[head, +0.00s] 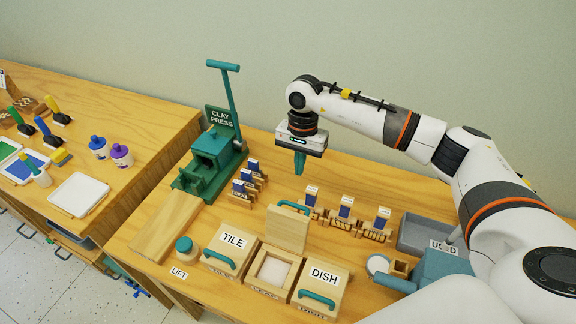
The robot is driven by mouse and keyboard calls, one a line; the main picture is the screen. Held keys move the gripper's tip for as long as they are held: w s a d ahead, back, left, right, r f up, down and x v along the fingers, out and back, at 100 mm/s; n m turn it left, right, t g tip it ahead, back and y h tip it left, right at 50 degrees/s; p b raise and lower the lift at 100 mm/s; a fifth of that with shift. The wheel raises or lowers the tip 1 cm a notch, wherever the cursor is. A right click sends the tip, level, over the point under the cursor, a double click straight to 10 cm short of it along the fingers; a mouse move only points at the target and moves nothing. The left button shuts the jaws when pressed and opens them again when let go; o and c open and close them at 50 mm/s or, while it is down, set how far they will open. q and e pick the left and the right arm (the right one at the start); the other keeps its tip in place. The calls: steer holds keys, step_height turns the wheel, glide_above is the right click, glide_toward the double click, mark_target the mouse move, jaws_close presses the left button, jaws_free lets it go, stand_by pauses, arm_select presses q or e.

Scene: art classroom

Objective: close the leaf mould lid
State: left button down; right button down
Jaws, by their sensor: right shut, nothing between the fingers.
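The leaf mould (262,289) is the middle one of three wooden moulds, and its pale square cavity is exposed. Its lid (287,230) stands raised at the back edge of the mould, with a teal handle (294,206) near the top. My right gripper (299,172) points down with teal fingers shut and empty. In the picture it is above the lid's handle, apart from it. My left gripper is not in view.
The tile mould (231,240) on the left and the dish mould (322,278) on the right have their lids down. Small wooden holders with cards (346,206) stand behind. A green clay press (213,150) stands at the back left, and a grey "USED" bin (416,236) on the right.

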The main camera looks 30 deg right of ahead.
steer(key=s+a+f+p, duration=0.3)
steer(key=f+p, duration=0.2)
steer(key=f, duration=0.1)
steer(key=shift+a, duration=0.2)
steer(key=shift+w, duration=0.1)
